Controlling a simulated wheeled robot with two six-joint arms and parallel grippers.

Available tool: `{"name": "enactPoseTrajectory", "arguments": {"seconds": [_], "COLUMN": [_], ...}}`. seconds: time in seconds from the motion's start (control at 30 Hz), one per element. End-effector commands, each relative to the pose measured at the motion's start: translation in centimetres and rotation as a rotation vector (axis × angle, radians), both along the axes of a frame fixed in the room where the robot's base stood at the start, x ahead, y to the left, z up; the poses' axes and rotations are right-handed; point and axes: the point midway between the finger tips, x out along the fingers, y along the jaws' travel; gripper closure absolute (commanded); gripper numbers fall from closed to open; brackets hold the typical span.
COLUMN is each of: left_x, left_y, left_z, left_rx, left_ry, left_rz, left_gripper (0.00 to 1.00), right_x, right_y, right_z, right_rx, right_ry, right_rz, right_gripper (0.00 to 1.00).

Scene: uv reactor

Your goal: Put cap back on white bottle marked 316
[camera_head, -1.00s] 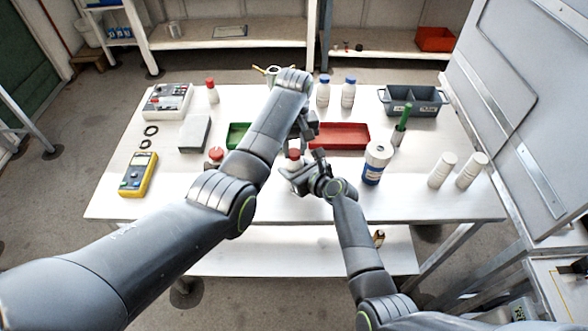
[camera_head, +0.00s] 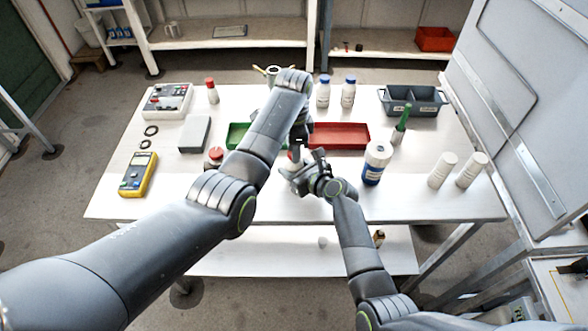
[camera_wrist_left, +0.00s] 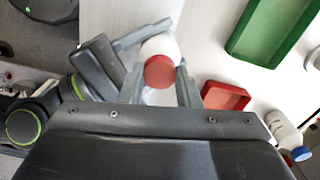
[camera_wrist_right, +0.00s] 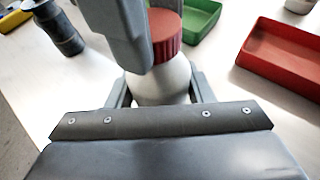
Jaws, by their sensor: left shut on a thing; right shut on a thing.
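A white bottle (camera_wrist_right: 160,84) stands upright between the fingers of my right gripper (camera_wrist_right: 160,92), which is shut on it; the number on it cannot be read. A ribbed red cap (camera_wrist_right: 165,36) sits at the bottle's mouth; whether it is seated cannot be told. The left wrist view shows the cap (camera_wrist_left: 159,72) between the fingers of my left gripper (camera_wrist_left: 159,88), which is shut on it from above. In the head view, my left gripper (camera_head: 299,142) and right gripper (camera_head: 304,174) meet at mid-table and hide most of the bottle.
A green tray (camera_head: 237,140) and red tray (camera_head: 350,136) lie just behind. A blue-labelled jar (camera_head: 376,160) stands to the right, a red-capped bottle (camera_head: 215,157) to the left. The front table strip is clear.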

Motion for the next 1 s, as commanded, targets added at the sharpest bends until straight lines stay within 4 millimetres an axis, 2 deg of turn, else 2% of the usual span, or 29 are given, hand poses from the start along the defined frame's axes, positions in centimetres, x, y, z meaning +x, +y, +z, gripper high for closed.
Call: {"name": "enactPoseTrajectory", "arguments": {"seconds": [0.6, 0.7, 0.83, 0.87, 1.0], "left_x": [-0.02, -0.03, -0.04, -0.04, -0.04], "left_y": [0.02, 0.03, 0.02, 0.02, 0.02], "left_z": [-0.09, -0.10, -0.10, -0.10, -0.10], "left_rx": [0.001, 0.001, 0.001, 0.001, 0.001], "left_ry": [0.001, 0.002, 0.002, 0.002, 0.002], "left_rz": [-0.986, -1.088, -1.080, -1.079, -1.078], "left_gripper": [0.98, 0.98, 0.98, 0.68, 0.49], "right_x": [-0.06, -0.06, -0.06, -0.06, -0.05], "right_y": [0.03, 0.03, 0.02, 0.02, 0.01], "right_z": [-0.11, -0.11, -0.11, -0.11, -0.11], "right_rx": [0.001, 0.001, 0.001, 0.001, 0.001], "right_ry": [0.003, 0.003, 0.003, 0.003, 0.003], "right_rz": [0.001, 0.000, 0.000, 0.000, 0.000], "right_gripper": [1.00, 1.00, 1.00, 1.00, 1.00]}}
